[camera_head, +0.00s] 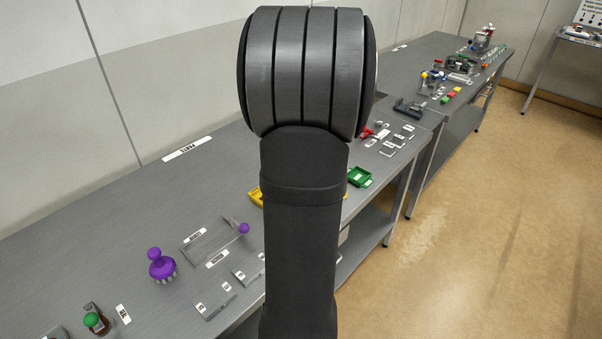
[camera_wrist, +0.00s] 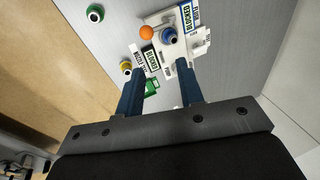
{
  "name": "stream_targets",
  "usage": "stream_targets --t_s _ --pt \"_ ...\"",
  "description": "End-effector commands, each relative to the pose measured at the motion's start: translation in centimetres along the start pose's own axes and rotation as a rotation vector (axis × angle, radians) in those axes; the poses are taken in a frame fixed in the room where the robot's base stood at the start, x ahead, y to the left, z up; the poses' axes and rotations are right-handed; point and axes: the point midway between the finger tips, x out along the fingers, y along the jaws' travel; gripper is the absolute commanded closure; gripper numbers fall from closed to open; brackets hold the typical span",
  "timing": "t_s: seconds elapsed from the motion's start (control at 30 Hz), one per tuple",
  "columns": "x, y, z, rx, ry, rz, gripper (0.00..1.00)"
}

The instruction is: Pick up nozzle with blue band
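In the wrist view, a round nozzle with a blue band (camera_wrist: 169,36) stands on or in a white labelled fixture (camera_wrist: 158,18), beside an orange ball (camera_wrist: 147,33). My gripper (camera_wrist: 160,67) has two blue fingers spread apart with nothing held between them. The blue-band nozzle appears just beyond the fingertips, nearer the right finger, and apart from them as far as I can tell. A nozzle with a yellow band (camera_wrist: 125,67) is left of the left finger, and one with a green band (camera_wrist: 95,13) is farther up left. In the head view, my arm hides the gripper, and I cannot make out the nozzles.
A green bin (camera_wrist: 151,87) shows between the fingers in the wrist view. The wall runs behind.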

Motion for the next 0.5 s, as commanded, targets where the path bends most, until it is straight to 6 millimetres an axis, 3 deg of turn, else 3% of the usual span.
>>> stream_targets --t_s 0.3,0.5 --pt "3.6 -6.0 0.5 0.226 0.114 0.281 0.66" --pt "4.6 -9.1 0.7 0.376 0.273 0.383 0.66"
